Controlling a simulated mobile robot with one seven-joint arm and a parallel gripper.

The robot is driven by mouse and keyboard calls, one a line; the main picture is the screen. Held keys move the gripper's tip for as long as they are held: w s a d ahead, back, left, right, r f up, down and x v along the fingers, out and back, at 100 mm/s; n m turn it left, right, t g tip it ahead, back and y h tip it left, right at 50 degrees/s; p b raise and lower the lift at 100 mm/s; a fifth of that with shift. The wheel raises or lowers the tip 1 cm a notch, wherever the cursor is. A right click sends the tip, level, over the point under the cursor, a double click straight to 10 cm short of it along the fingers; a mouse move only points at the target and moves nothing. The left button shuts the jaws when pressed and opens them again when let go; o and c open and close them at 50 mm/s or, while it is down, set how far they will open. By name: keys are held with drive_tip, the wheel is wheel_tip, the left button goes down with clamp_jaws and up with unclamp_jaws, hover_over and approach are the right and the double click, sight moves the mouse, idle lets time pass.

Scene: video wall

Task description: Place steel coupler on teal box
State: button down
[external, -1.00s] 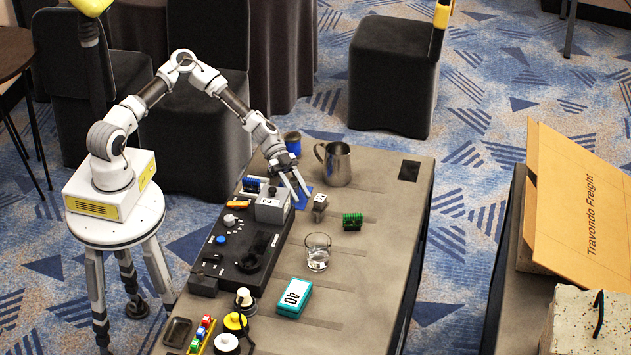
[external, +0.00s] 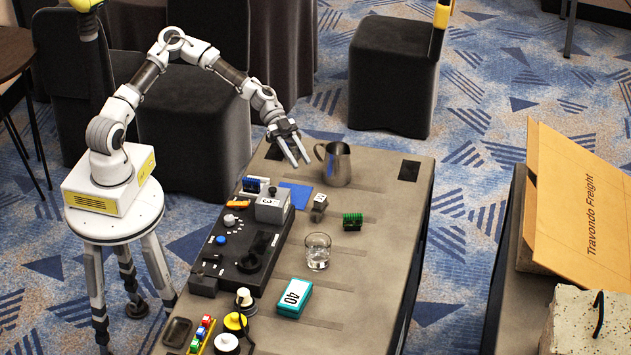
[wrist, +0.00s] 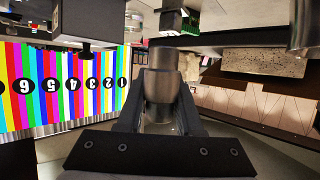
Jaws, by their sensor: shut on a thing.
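A short grey steel cylinder, the steel coupler (wrist: 160,92), is between the two fingers of my gripper (wrist: 161,84) in the wrist view. My gripper (external: 301,163) is shut on it and points down over the far end of the table, left of the steel mug. The coupler is hard to make out in the external view. The teal box (external: 294,297), with a white label marked 40, lies on the near half of the table, well away from my gripper.
The steel mug (external: 337,165) stands just right of my gripper. A small grey block (external: 319,203), a green part (external: 352,221) and a glass (external: 317,251) stand between gripper and teal box. A black control panel (external: 240,250) lines the left edge. The table right of the teal box is clear.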

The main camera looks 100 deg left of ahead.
wheel_tip(320, 180, up, 8)
drive_tip(key=w+d+m+g+h+b, duration=0.1)
drive_tip(key=w+d, duration=0.2)
drive_tip(key=d, duration=0.7)
drive_tip(key=w+d+m+g+b, duration=0.1)
drive_tip(key=w+d, duration=0.2)
drive_tip(key=d, duration=0.8)
drive_tip(key=s+d+m+g+h+b, duration=0.1)
drive_tip(key=s+d, duration=0.1)
drive_tip(key=d, duration=1.2)
drive_tip(key=s+d+m+g+h+b, duration=0.1)
drive_tip(key=s+d+m, duration=0.1)
drive_tip(key=d, duration=1.3)
hover_over(296, 301)
wheel_tip(296, 301, down, 12)
drive_tip(key=shift+f, duration=0.2)
drive_tip(key=shift+f+b, duration=0.4)
drive_tip(key=shift+f, duration=1.65)
drive_tip(key=shift+f+b, duration=0.15)
drive_tip(key=shift+b, duration=0.15)
drive_tip(key=c, duration=0.6)
unclamp_jaws()
